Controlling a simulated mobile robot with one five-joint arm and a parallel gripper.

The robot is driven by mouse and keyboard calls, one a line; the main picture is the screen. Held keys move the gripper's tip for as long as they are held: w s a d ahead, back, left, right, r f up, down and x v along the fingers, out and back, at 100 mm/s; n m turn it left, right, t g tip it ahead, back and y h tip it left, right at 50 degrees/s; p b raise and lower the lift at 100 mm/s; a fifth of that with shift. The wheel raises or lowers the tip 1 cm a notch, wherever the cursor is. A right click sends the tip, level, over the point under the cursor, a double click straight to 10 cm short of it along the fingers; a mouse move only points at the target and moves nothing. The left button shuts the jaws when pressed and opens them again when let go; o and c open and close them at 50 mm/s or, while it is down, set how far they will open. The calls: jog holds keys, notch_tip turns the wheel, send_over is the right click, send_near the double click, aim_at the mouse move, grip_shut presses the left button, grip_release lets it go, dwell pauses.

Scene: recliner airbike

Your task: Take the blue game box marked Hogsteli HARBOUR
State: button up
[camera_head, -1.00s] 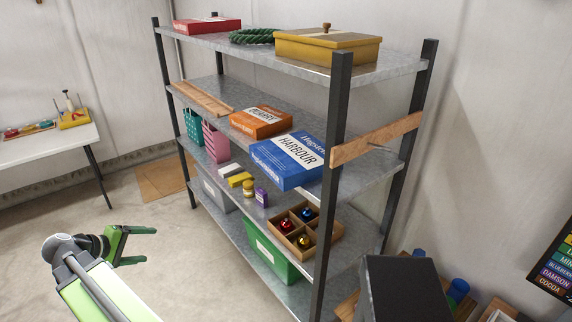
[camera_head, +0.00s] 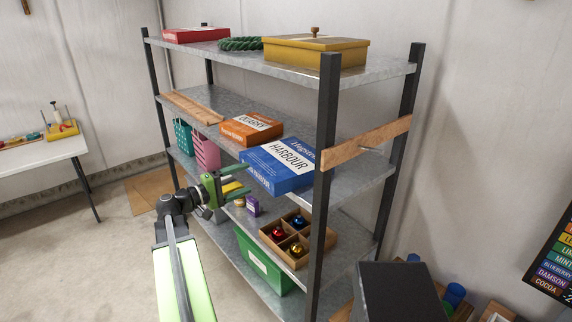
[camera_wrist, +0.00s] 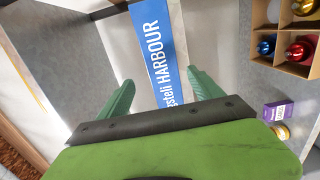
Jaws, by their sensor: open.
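The blue game box (camera_head: 264,171) marked HARBOUR lies on the second shelf from the top, beside the right front post, its front edge at the shelf's front. My gripper (camera_head: 241,179) is just in front of the box's left front part, fingers pointing right toward it. In the wrist view, the box's blue side (camera_wrist: 158,50) with the text "steli HARBOUR" shows ahead between the fingers of my gripper (camera_wrist: 160,92). The fingers are apart. I cannot tell whether they reach around the box's edge.
An orange QUARRY box (camera_head: 250,129) lies to the left on the same shelf. The right front post (camera_head: 323,150) and a wooden brace (camera_head: 365,142) are close on the right. Below are a divided ornament crate (camera_head: 296,256) and a purple box (camera_head: 253,206).

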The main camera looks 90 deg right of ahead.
aim_at(257, 175)
jog(key=x, duration=0.7)
jog(key=shift+s+d+f+b, duration=0.15)
jog(key=shift+f+b, duration=0.15)
grip_shut()
